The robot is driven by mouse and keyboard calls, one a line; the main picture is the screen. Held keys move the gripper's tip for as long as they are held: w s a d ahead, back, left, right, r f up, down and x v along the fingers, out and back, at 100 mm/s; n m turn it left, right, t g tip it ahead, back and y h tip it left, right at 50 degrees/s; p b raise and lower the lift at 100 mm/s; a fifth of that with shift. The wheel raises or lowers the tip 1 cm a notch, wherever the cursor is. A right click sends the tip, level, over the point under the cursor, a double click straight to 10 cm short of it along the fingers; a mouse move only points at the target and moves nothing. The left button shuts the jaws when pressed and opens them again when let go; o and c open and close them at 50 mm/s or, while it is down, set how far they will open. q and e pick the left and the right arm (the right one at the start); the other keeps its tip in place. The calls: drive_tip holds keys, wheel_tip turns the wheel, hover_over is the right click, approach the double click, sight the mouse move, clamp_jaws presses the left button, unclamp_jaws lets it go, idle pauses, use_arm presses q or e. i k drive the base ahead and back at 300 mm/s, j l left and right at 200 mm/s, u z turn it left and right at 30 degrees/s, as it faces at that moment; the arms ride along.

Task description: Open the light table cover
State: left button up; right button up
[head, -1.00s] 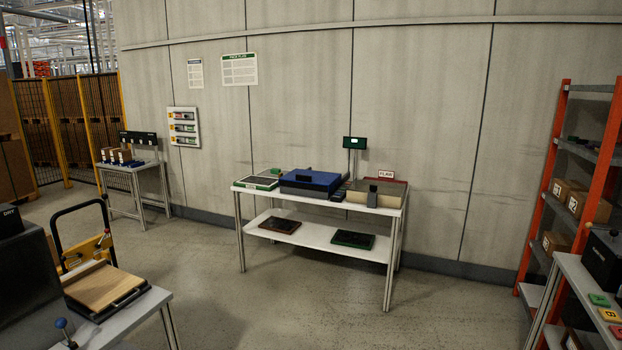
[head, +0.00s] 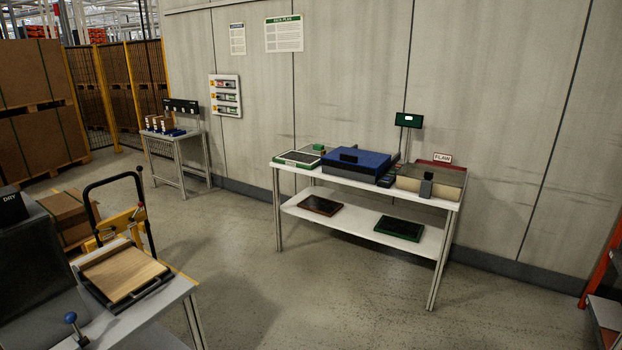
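A white table (head: 330,216) stands against the wall, right of centre. I cannot tell for certain which is the light table. Both tops look lowered. Neither gripper is in view.
A green-rimmed tray (head: 297,159) and a small display on a post (head: 408,120) are on the white table. Two dark trays lie on its lower shelf. A bench with a wooden board (head: 124,274) and a yellow trolley (head: 120,226) are at left. Open floor lies in front.

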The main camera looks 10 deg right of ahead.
sight(367, 162)
drive_tip(key=i+l+z, duration=0.3)
drive_tip(key=i, duration=0.6)
drive_tip(key=i+z, duration=0.3)
drive_tip(key=i, duration=0.6)
